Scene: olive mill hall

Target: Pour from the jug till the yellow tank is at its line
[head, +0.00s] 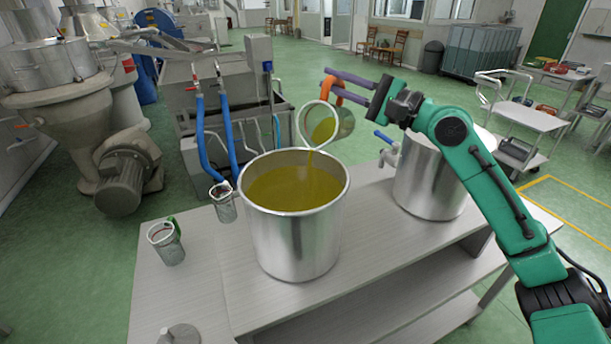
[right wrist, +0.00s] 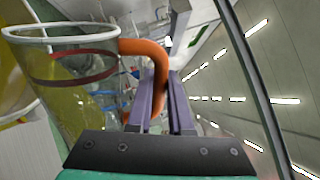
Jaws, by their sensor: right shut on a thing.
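The clear jug (head: 340,122) with a white rim and orange handle (head: 331,88) is tipped over a steel tank (head: 295,243). My right gripper (head: 337,82), with purple fingers, is shut on the handle. A thin yellow-green stream (head: 312,165) runs from the jug's lip into the tank. The tank stands on the table and holds yellow-green oil (head: 295,188) to a little below its rim. Its outside is bare metal, not yellow, and I cannot make out a line on it. The right wrist view shows the tilted jug (right wrist: 75,65) with a red band. My left gripper is not in view.
A second steel tank (head: 425,185) with a blue-handled tap stands right of the first on the table (head: 365,280). Two small clear cups (head: 168,247) (head: 225,207) stand at left. A metal lid-like piece (head: 180,335) is at the front edge. Blue hoses and machinery are behind.

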